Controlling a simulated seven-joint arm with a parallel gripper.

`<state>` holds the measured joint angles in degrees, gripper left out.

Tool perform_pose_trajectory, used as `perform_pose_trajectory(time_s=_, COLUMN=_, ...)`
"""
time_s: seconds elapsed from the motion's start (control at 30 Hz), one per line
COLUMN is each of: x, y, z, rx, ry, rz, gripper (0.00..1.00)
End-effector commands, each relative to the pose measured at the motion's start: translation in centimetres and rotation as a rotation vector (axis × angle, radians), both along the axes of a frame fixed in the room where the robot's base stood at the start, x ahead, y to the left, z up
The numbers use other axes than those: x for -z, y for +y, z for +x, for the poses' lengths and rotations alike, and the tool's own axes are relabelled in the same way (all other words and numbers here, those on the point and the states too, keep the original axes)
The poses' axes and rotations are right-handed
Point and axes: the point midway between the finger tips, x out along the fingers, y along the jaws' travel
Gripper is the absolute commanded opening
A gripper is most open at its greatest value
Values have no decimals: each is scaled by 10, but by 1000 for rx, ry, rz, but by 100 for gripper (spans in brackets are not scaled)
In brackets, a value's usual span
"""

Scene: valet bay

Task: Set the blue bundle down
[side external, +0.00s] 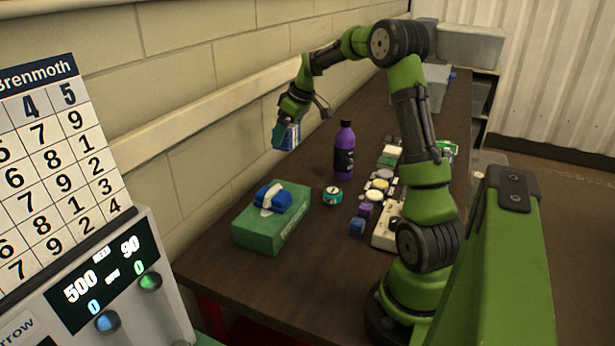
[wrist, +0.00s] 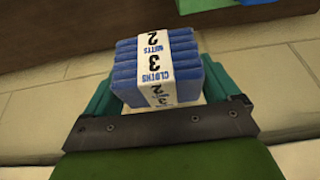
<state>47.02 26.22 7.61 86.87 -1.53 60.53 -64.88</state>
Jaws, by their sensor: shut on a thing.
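My gripper (side external: 286,128) is shut on a blue bundle (side external: 287,137) and holds it up in the air near the wall, above the far left part of the table. In the wrist view the held bundle (wrist: 156,66) is a stack of blue folded cloths with a white printed band reading "CLOTHS", "MITTS", 2 and 3. The teal fingers of my gripper (wrist: 162,88) stand on either side of it. Another blue bundle (side external: 283,200) with a white band lies on top of a green box (side external: 262,240) at the table's near left.
A purple bottle (side external: 344,150) stands upright on the dark table (side external: 300,279). A small round teal tin (side external: 332,196) sits between it and the green box. Several small items lie to the right, by a purple block (side external: 365,210). Grey bins (side external: 470,45) stand at the back.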

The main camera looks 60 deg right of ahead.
Motion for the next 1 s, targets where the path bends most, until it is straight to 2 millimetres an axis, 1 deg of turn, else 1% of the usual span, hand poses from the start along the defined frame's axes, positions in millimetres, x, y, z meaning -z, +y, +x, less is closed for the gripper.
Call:
perform_pose_trajectory(time_s=0.17, x=-8, y=59, z=-7, rx=-253, ry=-3, rz=8, gripper=55)
perform_pose_trajectory(time_s=0.27, x=-12, y=105, z=-18, rx=-456, ry=-5, rz=8, gripper=55)
perform_pose_trajectory(time_s=0.3, x=-13, y=125, z=-23, rx=-549, ry=-7, rz=7, gripper=55)
perform_pose_trajectory(time_s=0.37, x=-14, y=156, z=-35, rx=-693, ry=-9, rz=4, gripper=55)
perform_pose_trajectory(time_s=0.4, x=-14, y=176, z=-43, rx=-790, ry=-11, rz=1, gripper=55)
perform_pose_trajectory(time_s=0.5, x=-12, y=218, z=-65, rx=-1007, ry=-15, rz=-4, gripper=55)
perform_pose_trajectory(time_s=0.6, x=-8, y=250, z=-85, rx=-1184, ry=-17, rz=-9, gripper=55)
perform_pose_trajectory(time_s=0.7, x=-4, y=273, z=-103, rx=-1321, ry=-18, rz=-9, gripper=55)
perform_pose_trajectory(time_s=0.8, x=0, y=289, z=-117, rx=-1420, ry=-19, rz=-8, gripper=55)
perform_pose_trajectory(time_s=1.0, x=10, y=311, z=-140, rx=-1571, ry=-19, rz=-1, gripper=55)
